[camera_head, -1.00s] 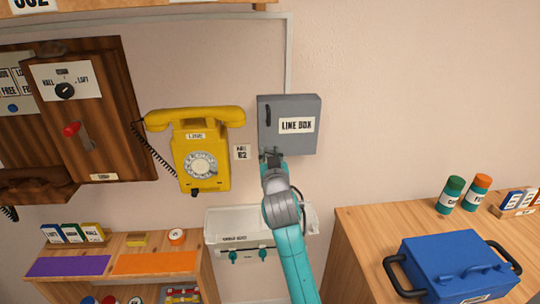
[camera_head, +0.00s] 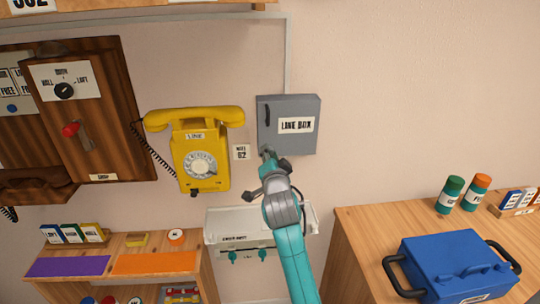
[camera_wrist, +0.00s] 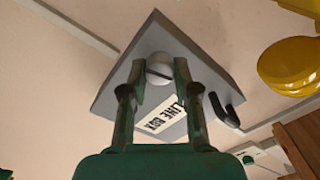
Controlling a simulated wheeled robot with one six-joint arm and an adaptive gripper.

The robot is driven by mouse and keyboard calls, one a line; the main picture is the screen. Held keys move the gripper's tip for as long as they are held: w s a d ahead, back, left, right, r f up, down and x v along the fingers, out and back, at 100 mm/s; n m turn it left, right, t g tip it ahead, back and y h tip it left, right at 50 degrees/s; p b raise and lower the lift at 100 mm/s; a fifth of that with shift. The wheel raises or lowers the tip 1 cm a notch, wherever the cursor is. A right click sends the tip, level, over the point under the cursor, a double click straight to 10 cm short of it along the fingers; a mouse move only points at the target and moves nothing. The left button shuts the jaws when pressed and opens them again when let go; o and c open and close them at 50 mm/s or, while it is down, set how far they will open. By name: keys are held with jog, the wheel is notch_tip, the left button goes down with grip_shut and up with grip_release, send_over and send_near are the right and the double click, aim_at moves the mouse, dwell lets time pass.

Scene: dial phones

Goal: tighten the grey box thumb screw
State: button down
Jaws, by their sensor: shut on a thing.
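The grey box (camera_head: 303,108), labelled LINE BOX, is fixed to the wall with its door closed. It also shows in the wrist view (camera_wrist: 200,62). Its thumb screw (camera_wrist: 159,68) is a round, pale, slotted head on the box, seen between my fingertips in the wrist view. My gripper (camera_head: 268,156) is at the lower left of the box in the head view. In the wrist view my gripper (camera_wrist: 160,76) has one finger on each side of the screw head, shut on it. In the head view the gripper hides the screw.
A yellow dial phone (camera_head: 203,150) hangs on the wall just left of the box. A white tray (camera_head: 222,222) is on the wall below. A wooden counter (camera_head: 360,240) with a blue case (camera_head: 450,262) stands at right. The wall right of the box is clear.

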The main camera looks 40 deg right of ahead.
jog(key=shift+f+m, duration=0.1)
jog(key=shift+m, duration=0.8)
jog(key=c, duration=0.9)
grip_release()
jog(key=shift+o, duration=0.2)
jog(key=v, duration=1.2)
